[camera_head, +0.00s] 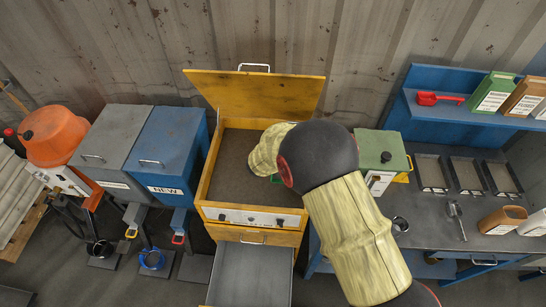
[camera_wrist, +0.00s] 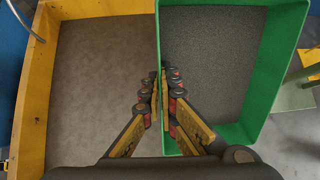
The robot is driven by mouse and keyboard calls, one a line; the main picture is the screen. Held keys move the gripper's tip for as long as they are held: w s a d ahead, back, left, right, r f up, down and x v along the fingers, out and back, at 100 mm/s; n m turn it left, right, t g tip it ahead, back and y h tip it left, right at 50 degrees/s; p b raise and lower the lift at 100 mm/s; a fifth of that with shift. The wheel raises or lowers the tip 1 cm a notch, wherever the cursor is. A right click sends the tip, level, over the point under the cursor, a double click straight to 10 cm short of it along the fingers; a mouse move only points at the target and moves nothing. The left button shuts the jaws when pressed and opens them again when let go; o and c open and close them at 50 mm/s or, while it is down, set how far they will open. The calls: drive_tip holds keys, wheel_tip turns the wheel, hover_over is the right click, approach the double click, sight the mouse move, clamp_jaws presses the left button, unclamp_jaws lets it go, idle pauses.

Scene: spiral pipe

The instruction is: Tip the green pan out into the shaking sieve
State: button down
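The green pan (camera_wrist: 272,60) fills the right of the wrist view and holds a grey, speckled granular layer. My gripper (camera_wrist: 160,85) is shut on its left wall. The pan looks about level, beside or over the right edge of the shaking sieve. The sieve is a yellow box with its lid raised (camera_head: 262,97); its front (camera_head: 250,215) faces me and its bed (camera_head: 226,165) is brown-grey. The sieve's yellow wall (camera_wrist: 36,75) also shows in the wrist view. In the head view my arm hides the gripper and nearly all of the pan; only a green sliver shows.
A blue bin (camera_head: 168,150) marked NEW, a grey bin (camera_head: 110,140) and an orange mixer (camera_head: 52,135) stand left of the sieve. At right, a green-topped box (camera_head: 382,150) and a blue bench with small trays (camera_head: 468,176) stand close to my arm. A red scoop (camera_head: 428,98) lies on the shelf.

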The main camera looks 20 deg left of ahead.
drive_tip(key=shift+s+r+t+b, duration=0.3)
drive_tip(key=shift+t+b, duration=0.4)
drive_tip(key=shift+b, duration=2.25)
drive_tip(key=shift+s+d+r+t+y+b, duration=0.15)
drive_tip(key=shift+s+t+y+b, duration=0.3)
drive_tip(key=shift+b, duration=1.55)
drive_tip(key=shift+s+d+r+t+y+b, duration=0.2)
drive_tip(key=shift+t+b, duration=0.45)
drive_tip(key=shift+b, duration=1.35)
drive_tip(key=shift+s+d+t+y+b, duration=0.2)
drive_tip(key=shift+s+t+b, duration=0.55)
drive_tip(key=shift+b, duration=2.1)
drive_tip(key=shift+s+d+t+y+b, duration=0.15)
drive_tip(key=shift+s+t+b, duration=0.6)
drive_tip(key=shift+b, duration=2.1)
drive_tip(key=shift+s+d+r+m+t+y+b, duration=0.15)
drive_tip(key=shift+s+t+b, duration=0.4)
drive_tip(key=shift+b, duration=1.2)
drive_tip(key=shift+s+d+r+m+t+y+b, duration=0.1)
drive_tip(key=shift+s+d+t+b, duration=0.4)
drive_tip(key=shift+b, duration=1.25)
drive_tip(key=shift+s+a+r+m+t+y+b, duration=0.25)
drive_tip(key=shift+t+b, duration=0.5)
drive_tip(key=shift+b, duration=1)
